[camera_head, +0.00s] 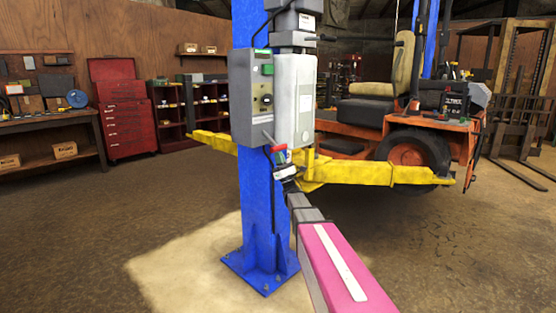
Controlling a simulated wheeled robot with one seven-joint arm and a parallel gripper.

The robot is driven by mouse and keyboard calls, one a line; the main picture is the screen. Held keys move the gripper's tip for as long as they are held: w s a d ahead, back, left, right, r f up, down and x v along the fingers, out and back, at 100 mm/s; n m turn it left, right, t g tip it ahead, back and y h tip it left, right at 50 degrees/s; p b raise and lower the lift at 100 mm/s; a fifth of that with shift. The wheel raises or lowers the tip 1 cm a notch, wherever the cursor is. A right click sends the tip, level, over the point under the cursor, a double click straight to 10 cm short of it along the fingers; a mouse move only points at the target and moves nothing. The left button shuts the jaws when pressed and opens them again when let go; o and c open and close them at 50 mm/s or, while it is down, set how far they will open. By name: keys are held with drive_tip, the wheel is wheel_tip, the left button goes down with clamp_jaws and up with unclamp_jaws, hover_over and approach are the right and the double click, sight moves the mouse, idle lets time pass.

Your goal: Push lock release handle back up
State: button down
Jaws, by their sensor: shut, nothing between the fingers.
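The two-post lift's blue post (256,195) stands in the centre of the view. A grey control box (251,95) with a green button and a dark switch is mounted on it, beside a lighter grey cover (305,100). A thin grey lever (268,138), which looks like the lock release handle, sticks out below the box and slants up to the left. My gripper (279,153) is shut and empty, close below and right of this lever. I cannot tell whether they touch. The lever's lower end is hidden behind the gripper.
A red tool cabinet (122,110), shelves and a workbench (45,135) stand at the back left. The floor left of the post is clear.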

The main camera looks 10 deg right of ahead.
drive_tip(key=s+r+g, duration=0.1)
drive_tip(key=d+r+g+h, duration=0.1)
drive_tip(key=r, duration=0.1)
drive_tip(key=s+r+g+h, duration=0.1)
drive_tip(key=shift+s+d+r, duration=0.35)
drive_tip(key=shift+d+r+g+h, duration=0.1)
drive_tip(key=shift+r+g+h, duration=0.4)
drive_tip(key=shift+r, duration=0.05)
drive_tip(key=shift+s+d+r, duration=0.1)
drive_tip(key=shift+s+r, duration=0.05)
drive_tip(key=shift+r, duration=0.6)
drive_tip(key=shift+f, duration=0.1)
approach(285, 146)
drive_tip(key=s, duration=0.5)
drive_tip(key=shift+s+f, duration=0.15)
drive_tip(key=shift+f, duration=0.1)
